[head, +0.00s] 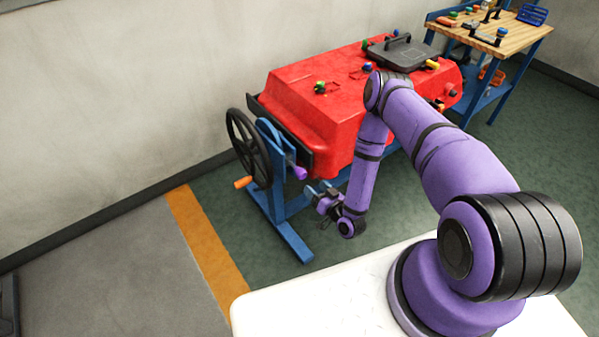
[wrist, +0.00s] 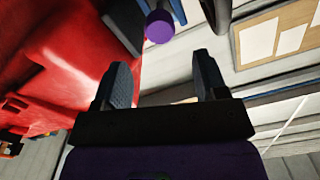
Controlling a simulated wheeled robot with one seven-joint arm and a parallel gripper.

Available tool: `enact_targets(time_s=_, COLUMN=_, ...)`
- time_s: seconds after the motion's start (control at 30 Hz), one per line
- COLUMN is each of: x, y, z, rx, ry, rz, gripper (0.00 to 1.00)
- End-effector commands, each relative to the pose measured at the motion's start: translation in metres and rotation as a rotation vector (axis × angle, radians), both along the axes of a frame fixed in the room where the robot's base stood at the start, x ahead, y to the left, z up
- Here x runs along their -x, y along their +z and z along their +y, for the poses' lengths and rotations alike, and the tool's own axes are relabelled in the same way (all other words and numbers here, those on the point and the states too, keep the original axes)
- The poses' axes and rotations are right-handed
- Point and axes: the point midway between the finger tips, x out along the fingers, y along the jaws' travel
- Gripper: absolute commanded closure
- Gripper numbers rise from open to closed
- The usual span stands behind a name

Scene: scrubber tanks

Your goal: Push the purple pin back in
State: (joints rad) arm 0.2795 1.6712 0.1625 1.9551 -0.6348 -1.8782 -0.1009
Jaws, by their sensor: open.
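The purple pin (head: 299,173) sticks out at the blue stand beside the black handwheel, near the left end of the red tank. In the wrist view its round purple end (wrist: 159,27) shows at the top, beyond my fingertips and a little left of the middle between them. My gripper (head: 318,193) is open and empty, just below and to the right of the pin in the head view. In the wrist view my gripper (wrist: 164,78) has its two fingers wide apart, with nothing between them. How far the pin sticks out cannot be told.
The red tank (head: 310,95) rests on a blue frame, with a grey lid (head: 403,55) and coloured knobs on top. The black handwheel (head: 248,148) with an orange handle (head: 243,182) stands left of the pin. A wooden workbench (head: 500,35) is at the back right.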

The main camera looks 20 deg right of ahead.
Motion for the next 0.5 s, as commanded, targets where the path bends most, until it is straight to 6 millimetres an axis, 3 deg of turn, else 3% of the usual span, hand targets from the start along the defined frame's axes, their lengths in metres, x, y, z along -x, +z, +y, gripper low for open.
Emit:
enact_targets(time_s=0.3, x=-0.054, y=0.001, z=0.017, rx=0.000, ry=0.000, rz=-0.002, gripper=0.34)
enact_targets(time_s=0.5, x=-0.078, y=0.001, z=0.026, rx=0.001, ry=0.001, rz=-0.001, gripper=0.34)
